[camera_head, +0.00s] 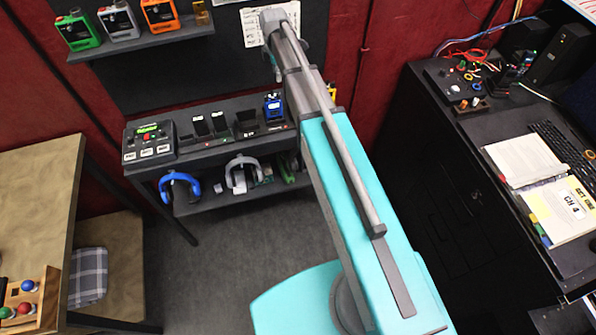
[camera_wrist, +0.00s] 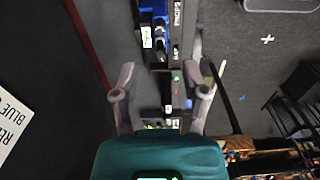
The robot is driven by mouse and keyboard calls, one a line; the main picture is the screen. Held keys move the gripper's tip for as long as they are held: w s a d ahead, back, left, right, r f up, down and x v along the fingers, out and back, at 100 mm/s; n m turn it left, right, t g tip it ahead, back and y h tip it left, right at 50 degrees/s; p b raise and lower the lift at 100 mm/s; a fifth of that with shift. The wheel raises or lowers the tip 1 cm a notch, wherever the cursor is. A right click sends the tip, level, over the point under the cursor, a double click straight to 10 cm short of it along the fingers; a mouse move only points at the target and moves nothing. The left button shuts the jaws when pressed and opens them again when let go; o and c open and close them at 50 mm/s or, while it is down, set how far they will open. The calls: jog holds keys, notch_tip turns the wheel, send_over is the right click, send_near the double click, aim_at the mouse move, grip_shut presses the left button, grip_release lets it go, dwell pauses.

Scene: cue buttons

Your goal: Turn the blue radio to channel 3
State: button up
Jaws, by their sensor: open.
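The blue radio (camera_head: 273,107) stands upright at the right part of the dark shelf top, in or against a black holder. A blue object that looks like this radio (camera_wrist: 160,14) is at the top of the wrist view, cut by the edge. My gripper (camera_wrist: 166,78) is open and empty in the wrist view, with its two grey fingers apart, short of that blue object. In the head view my arm reaches up past the radio, and my gripper's fingers cannot be made out. The radio's channel knob and display are too small to read.
A black console (camera_head: 149,140) with buttons and several black holders share the shelf top. Orange radio (camera_head: 160,13) and other radios stand on the upper shelf. An open binder (camera_head: 565,207) on the right desk reads "CH 4".

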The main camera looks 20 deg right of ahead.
jog(key=shift+r+p, duration=2.1)
jog(key=shift+r, duration=0.3)
jog(key=s+f+m+b, duration=0.3)
jog(key=s+m, duration=0.9)
jog(key=s, duration=0.4)
jog(key=s+f+m+b, duration=0.2)
jog(key=s+f+b, duration=0.1)
jog(key=f+b, duration=0.6)
jog(key=s+f+m+b, duration=0.2)
jog(key=s+f+b, duration=0.1)
jog(key=f+b, duration=0.7)
jog(key=s+f+m+b, duration=0.2)
jog(key=f+b, duration=0.8)
jog(key=shift+s+d, duration=0.15)
jog(key=shift+s, duration=0.25)
jog(key=shift+f, duration=0.1)
jog(key=w+r+n+p, duration=0.4)
jog(key=w+r+p, duration=0.4)
jog(key=r+p, duration=0.2)
jog(key=w+r+n+p, duration=0.4)
jog(key=w+r+p, duration=0.4)
jog(key=r+p, duration=0.3)
jog(key=w+r+n+p, duration=0.4)
jog(key=w+r+p, duration=0.4)
jog(key=r+p, duration=0.2)
jog(key=shift+w+a+r, duration=0.2)
jog(key=shift+w+r, duration=0.1)
jog(key=shift+r, duration=0.05)
